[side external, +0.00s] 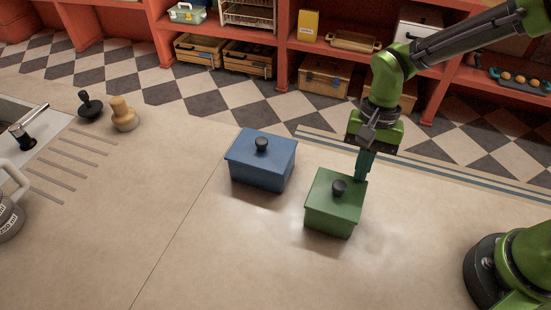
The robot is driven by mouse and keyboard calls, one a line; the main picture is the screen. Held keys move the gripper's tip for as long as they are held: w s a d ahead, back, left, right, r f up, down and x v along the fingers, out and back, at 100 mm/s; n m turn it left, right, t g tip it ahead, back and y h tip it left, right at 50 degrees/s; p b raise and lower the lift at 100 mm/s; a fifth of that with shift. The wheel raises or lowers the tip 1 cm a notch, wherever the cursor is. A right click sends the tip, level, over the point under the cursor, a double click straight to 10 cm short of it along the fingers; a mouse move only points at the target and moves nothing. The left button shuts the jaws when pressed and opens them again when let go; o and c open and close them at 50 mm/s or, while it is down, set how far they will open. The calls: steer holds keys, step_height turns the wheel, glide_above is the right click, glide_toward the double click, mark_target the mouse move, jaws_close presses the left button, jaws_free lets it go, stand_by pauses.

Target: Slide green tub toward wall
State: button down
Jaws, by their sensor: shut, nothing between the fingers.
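The green tub (332,213) is a square box with a lid and a dark round knob. It stands upright on the beige counter (250,265), right of the middle. My gripper (361,178) points down at the tub's back right edge, its fingers shut and empty. The fingertips are partly hidden behind the tub's lid, and I cannot tell whether they touch it. No wall next to the counter is clearly seen.
A blue tub (261,168) with a dark knob stands to the left and behind the green tub, with a gap between them. A sink (40,125), a dark stamper (90,106) and a wooden one (123,116) are at the left. The front counter is clear.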

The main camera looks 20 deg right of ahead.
mark_target(352, 211)
steer(key=s+a, duration=0.5)
steer(key=shift+s+a, duration=0.25)
steer(key=shift+s, duration=0.1)
